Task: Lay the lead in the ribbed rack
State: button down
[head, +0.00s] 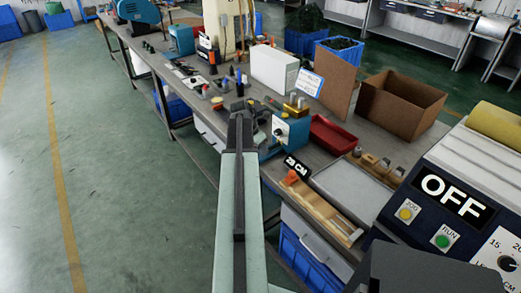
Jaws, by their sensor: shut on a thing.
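My gripper (240,122) is at the end of my long pale arm, over the left edge of the workbench. It is shut on a thin dark thing that I take for the lead; its outline is mostly lost against my dark jaws. I cannot make out a ribbed rack for certain.
A blue machine (291,130) with a white dial stands just right of my gripper. Beyond are a red tray (332,134), a white box (274,70) and a cardboard box (400,103). A control panel reading OFF (447,195) fills the right. The green floor at left is clear.

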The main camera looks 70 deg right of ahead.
jog(key=shift+w+a, duration=0.55)
jog(key=shift+a, duration=0.35)
jog(key=shift+w+a, duration=0.6)
jog(key=shift+a, duration=0.35)
jog(key=shift+w+a, duration=0.55)
jog(key=shift+a, duration=0.35)
notch_tip(320, 180, up, 5)
jog(key=p, duration=0.5)
jog(key=shift+r, duration=0.15)
